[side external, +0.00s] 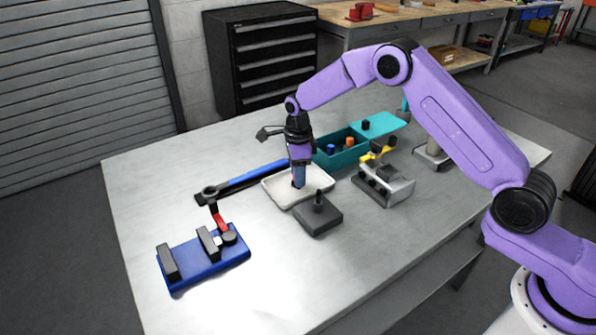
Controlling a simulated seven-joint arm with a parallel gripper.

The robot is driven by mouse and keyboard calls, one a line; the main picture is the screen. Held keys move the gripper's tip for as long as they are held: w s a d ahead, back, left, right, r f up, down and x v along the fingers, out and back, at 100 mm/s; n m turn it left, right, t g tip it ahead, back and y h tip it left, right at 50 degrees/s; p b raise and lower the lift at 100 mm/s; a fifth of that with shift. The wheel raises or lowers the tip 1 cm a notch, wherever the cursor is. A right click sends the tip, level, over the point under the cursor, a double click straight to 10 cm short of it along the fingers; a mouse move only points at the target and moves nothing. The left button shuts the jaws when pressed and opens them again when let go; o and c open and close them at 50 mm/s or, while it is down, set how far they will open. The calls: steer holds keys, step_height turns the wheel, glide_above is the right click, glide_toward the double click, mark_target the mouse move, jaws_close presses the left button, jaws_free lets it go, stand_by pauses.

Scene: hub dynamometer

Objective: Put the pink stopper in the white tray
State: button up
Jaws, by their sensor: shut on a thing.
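The white tray (321,181) lies near the middle of the metal table. My gripper (298,184) points down over the tray, with its fingertips low above or at the tray floor. It is shut on the pink stopper (293,181), of which only a small sliver shows beside the fingers. The fingers hide the rest of the stopper. I cannot tell whether the stopper touches the tray.
A dark block with a knob (318,215) stands close in front of the tray. A teal box (340,157) and a grey fixture with yellow (385,186) stand to the right. A blue bar tool (245,181) and a blue vise-like base (203,262) are left. The front table is clear.

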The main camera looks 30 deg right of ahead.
steer(key=o, duration=1)
step_height(320, 180, up, 12)
steer(key=shift+r, duration=0.15)
